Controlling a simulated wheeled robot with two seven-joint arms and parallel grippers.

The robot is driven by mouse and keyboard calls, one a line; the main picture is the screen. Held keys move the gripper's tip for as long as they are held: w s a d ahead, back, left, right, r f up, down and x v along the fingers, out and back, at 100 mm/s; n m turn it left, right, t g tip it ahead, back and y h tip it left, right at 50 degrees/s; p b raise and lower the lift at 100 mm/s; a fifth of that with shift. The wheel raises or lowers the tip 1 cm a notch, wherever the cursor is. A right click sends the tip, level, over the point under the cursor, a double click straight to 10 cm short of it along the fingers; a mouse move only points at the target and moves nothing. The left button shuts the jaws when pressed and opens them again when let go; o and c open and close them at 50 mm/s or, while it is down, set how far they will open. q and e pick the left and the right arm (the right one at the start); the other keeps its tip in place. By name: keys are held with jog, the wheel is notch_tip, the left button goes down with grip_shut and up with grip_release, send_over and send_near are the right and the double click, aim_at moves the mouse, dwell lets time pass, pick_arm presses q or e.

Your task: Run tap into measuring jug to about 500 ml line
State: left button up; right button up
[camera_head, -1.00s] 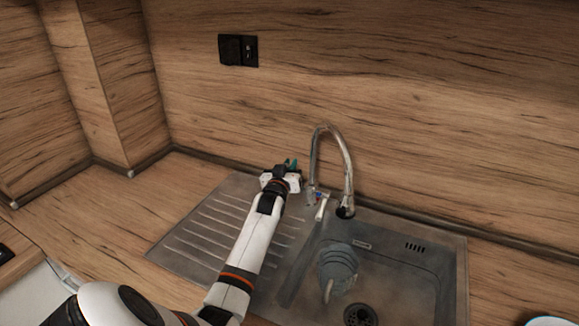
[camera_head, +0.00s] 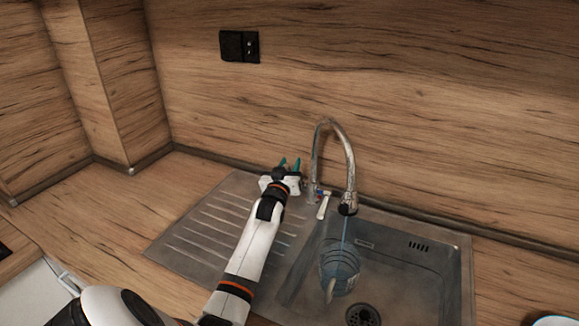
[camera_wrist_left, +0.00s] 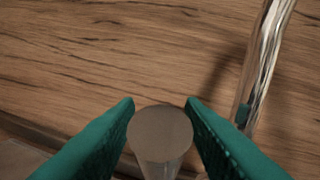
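The measuring jug (camera_head: 341,272), grey-blue and see-through with its handle towards me, stands in the sink under the spout. A thin stream of water (camera_head: 345,228) falls from the chrome tap (camera_head: 349,170) to the jug. The fill level and scale marks are too small to read. My left gripper (camera_head: 289,163) is left of the tap, its teal fingers apart. In the left wrist view, the left gripper (camera_wrist_left: 160,104) has its fingers on either side of a round-topped grey post (camera_wrist_left: 160,130); contact cannot be told. The tap also shows there (camera_wrist_left: 262,60). My right gripper is out of view.
The white-tipped tap lever (camera_head: 323,206) is right of my gripper. The ribbed drainer (camera_head: 205,225) lies under my left arm. The sink (camera_head: 400,275) has free room right of the jug, with a drain (camera_head: 362,315). A wooden wall with a black socket (camera_head: 239,46) stands behind.

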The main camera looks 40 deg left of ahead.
pick_arm(q)
jog(key=b+v, duration=0.1)
jog(key=v, duration=1.1)
jog(key=shift+b, duration=0.3)
dwell(6.5)
